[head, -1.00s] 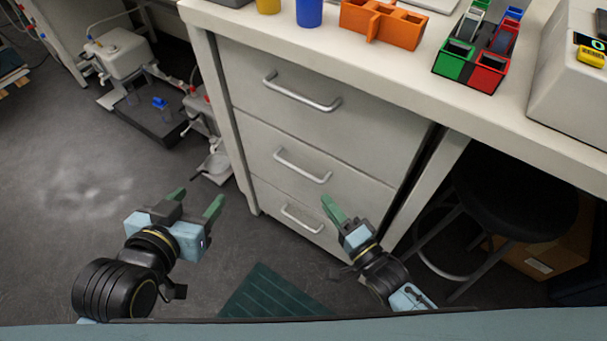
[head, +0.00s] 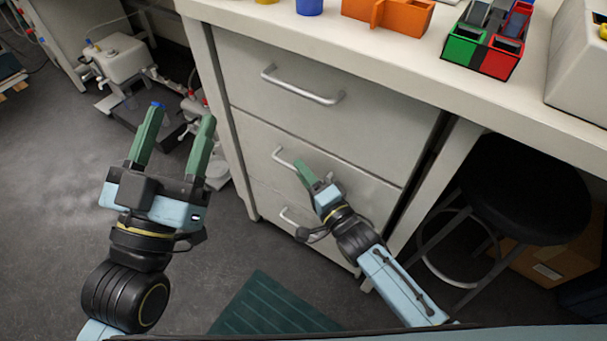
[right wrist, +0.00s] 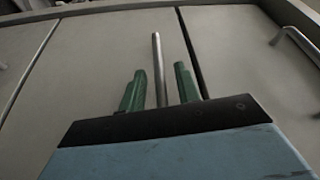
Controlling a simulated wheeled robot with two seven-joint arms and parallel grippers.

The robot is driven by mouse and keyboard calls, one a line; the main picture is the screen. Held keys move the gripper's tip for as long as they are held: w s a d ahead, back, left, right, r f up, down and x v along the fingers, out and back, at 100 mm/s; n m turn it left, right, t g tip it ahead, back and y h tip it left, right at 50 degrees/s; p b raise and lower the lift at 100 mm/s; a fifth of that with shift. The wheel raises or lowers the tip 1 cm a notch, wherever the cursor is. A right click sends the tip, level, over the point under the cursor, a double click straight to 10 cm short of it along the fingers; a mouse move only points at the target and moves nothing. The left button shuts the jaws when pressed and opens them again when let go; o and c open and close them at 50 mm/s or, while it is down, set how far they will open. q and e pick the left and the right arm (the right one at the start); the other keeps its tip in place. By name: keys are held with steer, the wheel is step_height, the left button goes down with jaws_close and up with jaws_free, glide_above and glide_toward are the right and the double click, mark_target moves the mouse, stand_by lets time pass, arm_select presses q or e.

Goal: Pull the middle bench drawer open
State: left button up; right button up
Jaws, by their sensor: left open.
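The middle bench drawer (head: 252,148) is a pale front with a silver bar handle (head: 282,157), between the upper and lower drawers. It looks shut, flush with the others. My right gripper (head: 302,172) is at this handle and covers its right part in the head view. In the right wrist view, the handle bar (right wrist: 157,65) lies between the two green fingers of my right gripper (right wrist: 159,85), with a gap on each side. My left gripper (head: 181,120) is open and empty, raised over the floor left of the drawers.
The upper drawer handle (head: 302,88) and lower drawer handle (head: 288,217) are close above and below. A black stool (head: 525,190) stands under the bench at right. Pump equipment (head: 120,60) stands on the floor at left.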

arm_select(q)
steer(key=shift+s+r, duration=0.2)
steer(key=shift+r, duration=0.1)
arm_select(e)
steer(key=shift+w+a, duration=0.15)
steer(key=shift+w, duration=0.05)
jaws_close()
